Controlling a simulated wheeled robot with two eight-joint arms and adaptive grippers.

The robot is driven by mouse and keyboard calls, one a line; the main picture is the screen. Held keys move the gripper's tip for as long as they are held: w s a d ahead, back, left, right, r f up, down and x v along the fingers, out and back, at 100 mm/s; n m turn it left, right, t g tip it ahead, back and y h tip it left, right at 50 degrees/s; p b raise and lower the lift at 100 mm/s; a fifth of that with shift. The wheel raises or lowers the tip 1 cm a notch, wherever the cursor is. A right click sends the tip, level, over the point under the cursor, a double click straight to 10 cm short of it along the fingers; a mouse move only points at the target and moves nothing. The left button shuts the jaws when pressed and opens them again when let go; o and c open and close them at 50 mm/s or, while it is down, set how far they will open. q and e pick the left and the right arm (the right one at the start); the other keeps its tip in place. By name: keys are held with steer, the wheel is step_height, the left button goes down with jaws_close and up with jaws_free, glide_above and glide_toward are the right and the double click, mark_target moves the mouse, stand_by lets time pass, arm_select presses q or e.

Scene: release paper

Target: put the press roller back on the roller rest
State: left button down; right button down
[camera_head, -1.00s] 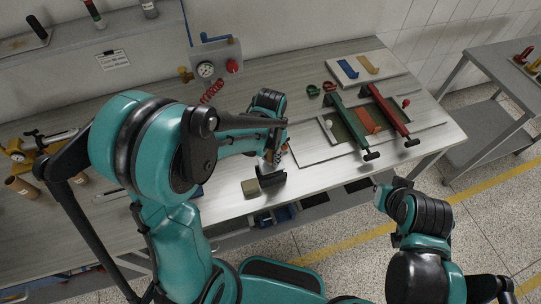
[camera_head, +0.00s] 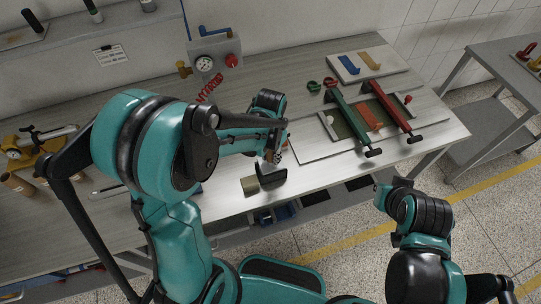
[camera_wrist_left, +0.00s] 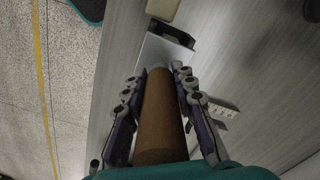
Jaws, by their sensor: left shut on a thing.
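My left gripper (camera_head: 274,157) is low over the front part of the workbench. In the left wrist view its fingers (camera_wrist_left: 154,105) are shut around a brown cylinder (camera_wrist_left: 158,118), which appears to be the press roller. In the head view the roller is mostly hidden by my arm. A black upright bracket (camera_head: 270,177), which looks like the roller rest, stands just in front of the gripper; its dark end (camera_wrist_left: 172,37) and a pale plate show beyond the cylinder in the wrist view. I cannot tell whether roller and rest touch. My right gripper (camera_head: 382,190) is off the bench's front edge, its jaws unclear.
A tan block (camera_head: 250,186) is left of the bracket. A board with a green bar (camera_head: 352,120) and a red bar (camera_head: 391,106) lies to the right. A gauge box (camera_head: 215,60) is behind. Brown tubes (camera_head: 20,183) lie at left.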

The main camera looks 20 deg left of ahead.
arm_select(q)
steer(key=shift+f+b, duration=0.55)
steer(key=shift+f, duration=0.15)
steer(key=c, duration=1.2)
jaws_free()
steer(key=shift+o, duration=0.2)
steer(key=shift+r, duration=0.1)
step_height(320, 180, up, 12)
